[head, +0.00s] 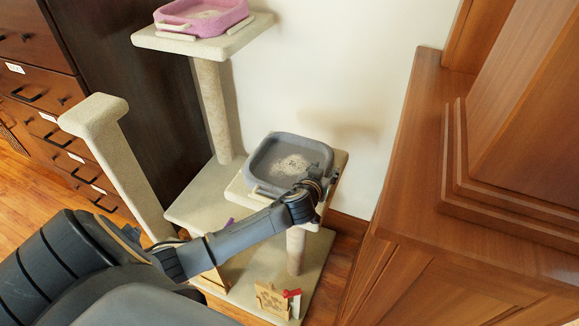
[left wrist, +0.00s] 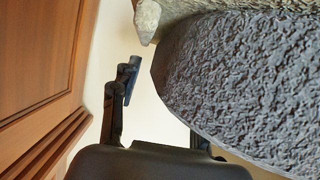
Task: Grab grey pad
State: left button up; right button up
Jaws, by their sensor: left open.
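The grey pad (head: 262,160) is a shallow tray-like bed with a raised rim and a pale speckled middle. It rests on the lower right cream platform (head: 237,192) of the cat tree. My left gripper (head: 325,183) is at the pad's right side, close to its near right corner. In the left wrist view the pad's rough grey side (left wrist: 245,85) fills the right. One finger of my open left gripper shows apart from the pad, and the other is mostly hidden behind it. I cannot tell whether the hidden finger touches. My right gripper is out of view.
A pink pad (head: 203,14) sits on the higher platform at the back. A cream post (head: 112,140) stands left of my arm. A wooden cabinet (head: 460,235) stands close on the right, dark drawers (head: 35,50) at the left. A small wooden box (head: 271,298) is on the base.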

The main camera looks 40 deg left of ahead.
pick_arm(q)
grip_shut()
jog(key=shift+r, duration=0.2)
